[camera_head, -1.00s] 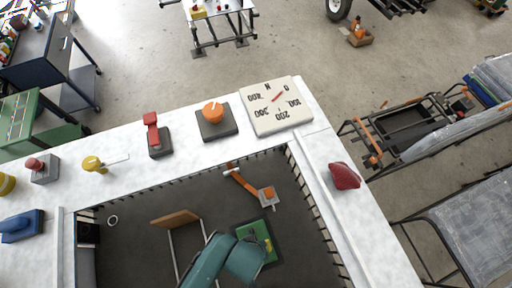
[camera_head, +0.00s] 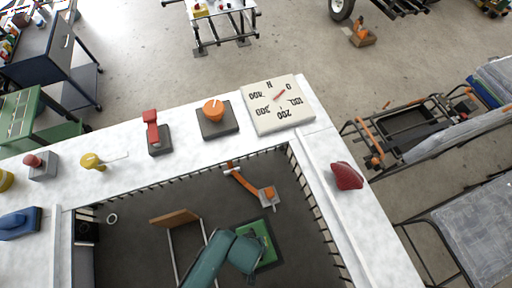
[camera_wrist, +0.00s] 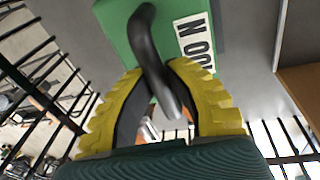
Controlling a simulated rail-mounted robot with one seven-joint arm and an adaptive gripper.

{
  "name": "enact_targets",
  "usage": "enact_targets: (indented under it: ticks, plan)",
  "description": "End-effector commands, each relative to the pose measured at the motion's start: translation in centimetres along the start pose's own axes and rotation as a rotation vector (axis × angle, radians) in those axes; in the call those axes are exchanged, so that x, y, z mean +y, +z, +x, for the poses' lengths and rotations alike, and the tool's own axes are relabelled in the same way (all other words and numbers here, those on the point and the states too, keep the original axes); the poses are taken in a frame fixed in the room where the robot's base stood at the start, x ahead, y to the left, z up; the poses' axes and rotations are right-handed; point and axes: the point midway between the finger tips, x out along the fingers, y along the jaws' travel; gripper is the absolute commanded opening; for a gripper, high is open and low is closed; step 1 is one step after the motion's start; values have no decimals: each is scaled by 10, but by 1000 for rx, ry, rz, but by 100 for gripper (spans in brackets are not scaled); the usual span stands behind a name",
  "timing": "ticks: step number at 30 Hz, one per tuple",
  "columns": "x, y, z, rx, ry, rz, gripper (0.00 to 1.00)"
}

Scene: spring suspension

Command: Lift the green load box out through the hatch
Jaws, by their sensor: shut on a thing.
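The green load box (camera_head: 270,243) is down inside the rectangular opening of the white top (camera_head: 329,215), partly hidden behind my teal gripper (camera_head: 246,252). In the wrist view, the green box (camera_wrist: 120,38) shows a white label with black print and a curved black handle (camera_wrist: 146,38). My gripper's yellow fingers (camera_wrist: 160,95) are shut around the black handle, with the box beyond them. The head view hides the fingertips. I cannot tell whether the box is touching the floor below.
Dark bars line the opening's edges. An orange arm-like part (camera_head: 243,181) lies inside near the box, and a brown panel (camera_head: 174,218) stands to its left.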

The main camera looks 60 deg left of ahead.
Motion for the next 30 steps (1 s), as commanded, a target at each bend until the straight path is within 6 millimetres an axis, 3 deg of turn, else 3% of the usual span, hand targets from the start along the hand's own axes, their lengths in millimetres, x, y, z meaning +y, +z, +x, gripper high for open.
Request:
enact_targets:
  ticks: [15,27,30]
  plan:
    - [2,-2,-6,3,4,1,0]
    - [14,-10,-84,4,5,1,0]
    - [15,-10,-95,3,4,1,0]
